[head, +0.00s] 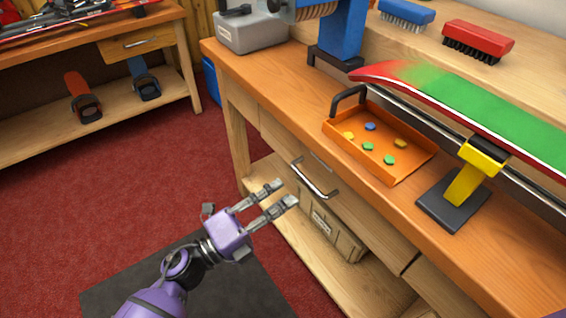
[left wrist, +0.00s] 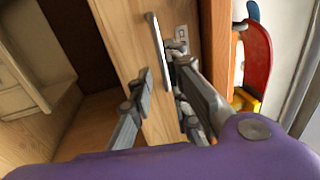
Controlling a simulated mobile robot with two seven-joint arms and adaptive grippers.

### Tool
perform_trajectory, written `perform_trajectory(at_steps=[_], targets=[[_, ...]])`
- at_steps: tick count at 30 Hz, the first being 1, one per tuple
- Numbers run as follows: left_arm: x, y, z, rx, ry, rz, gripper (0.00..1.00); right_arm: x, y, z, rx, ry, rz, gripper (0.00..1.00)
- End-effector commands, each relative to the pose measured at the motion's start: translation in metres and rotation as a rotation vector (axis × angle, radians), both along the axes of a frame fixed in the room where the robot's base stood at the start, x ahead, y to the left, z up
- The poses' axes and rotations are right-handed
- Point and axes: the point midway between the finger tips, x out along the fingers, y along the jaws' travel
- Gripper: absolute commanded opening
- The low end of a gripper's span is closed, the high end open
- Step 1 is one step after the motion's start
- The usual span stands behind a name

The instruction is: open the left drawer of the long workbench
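The long workbench (head: 225,60) runs from the upper middle to the lower right in the head view. Its left drawer (head: 352,215) looks flush with the bench front and has a curved metal handle (head: 315,180). My left gripper (head: 279,195) is open and empty just left of the handle, its fingers pointing at the drawer front. In the left wrist view, the handle (left wrist: 158,45) shows on the wooden drawer front (left wrist: 130,30), between the spread fingers of the gripper (left wrist: 160,75) in the picture. I cannot tell whether a finger touches it. My right gripper is not visible.
An orange tray (head: 337,128) with small coloured pieces and a yellow-and-black stand (head: 450,206) bearing a green-red board (head: 470,105) are on the benchtop. Another bench (head: 100,45) stands at left.

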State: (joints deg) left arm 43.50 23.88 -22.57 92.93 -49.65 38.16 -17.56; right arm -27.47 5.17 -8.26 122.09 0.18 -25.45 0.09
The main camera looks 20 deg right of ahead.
Motion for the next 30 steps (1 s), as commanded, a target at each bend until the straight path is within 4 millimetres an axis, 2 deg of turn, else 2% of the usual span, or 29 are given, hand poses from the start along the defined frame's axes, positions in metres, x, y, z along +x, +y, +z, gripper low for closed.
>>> perform_trajectory(at_steps=[9, 15, 25, 29, 30], targets=[[0.016, -0.045, 0.012, -0.003, -0.004, -0.003, 0.17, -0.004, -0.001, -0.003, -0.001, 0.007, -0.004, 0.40], [0.023, -0.065, 0.016, -0.002, -0.003, -0.002, 0.17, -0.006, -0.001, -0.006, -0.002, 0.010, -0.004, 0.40], [0.025, -0.069, 0.017, -0.002, -0.002, 0.000, 0.17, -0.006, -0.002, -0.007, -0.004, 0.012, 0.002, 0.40], [0.025, -0.069, 0.017, -0.002, -0.002, 0.000, 0.01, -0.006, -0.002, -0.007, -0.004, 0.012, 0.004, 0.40], [0.025, -0.069, 0.017, -0.002, -0.002, 0.000, 0.00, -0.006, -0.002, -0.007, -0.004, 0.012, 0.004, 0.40]])
